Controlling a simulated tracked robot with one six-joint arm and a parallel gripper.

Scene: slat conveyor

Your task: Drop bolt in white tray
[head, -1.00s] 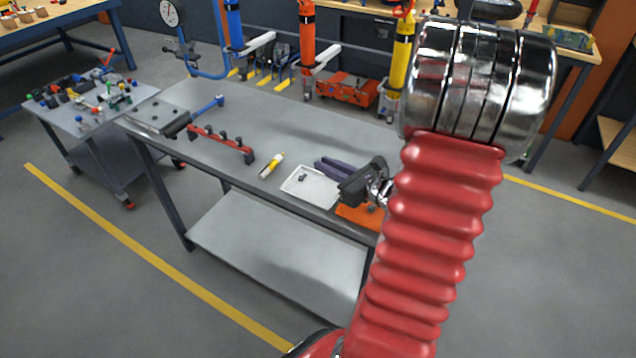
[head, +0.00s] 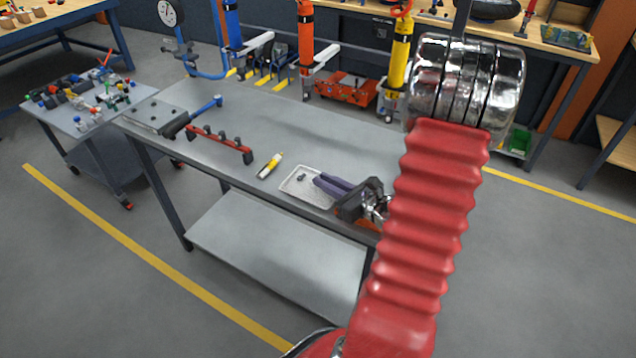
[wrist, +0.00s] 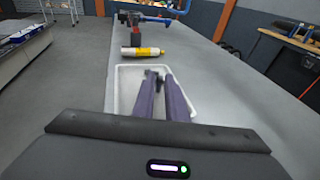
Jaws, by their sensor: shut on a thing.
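The white tray (head: 290,190) lies on the grey bench near its front edge. It also shows in the wrist view (wrist: 112,100), below and around my fingertips. My gripper (head: 318,179) has purple fingers, held low and reaching over the tray from the right. In the wrist view my gripper (wrist: 162,78) is shut on a small dark piece at the fingertips, which looks like a bolt. The fingertips largely hide it, and its outline is hard to make out against the tray.
A yellow and white tube (head: 270,165) lies left of the tray. A red rail with knobs (head: 220,143) and a blue-handled tool (head: 205,108) lie further left. An orange item (head: 343,224) shows partly beneath my gripper. The bench behind the tray is clear.

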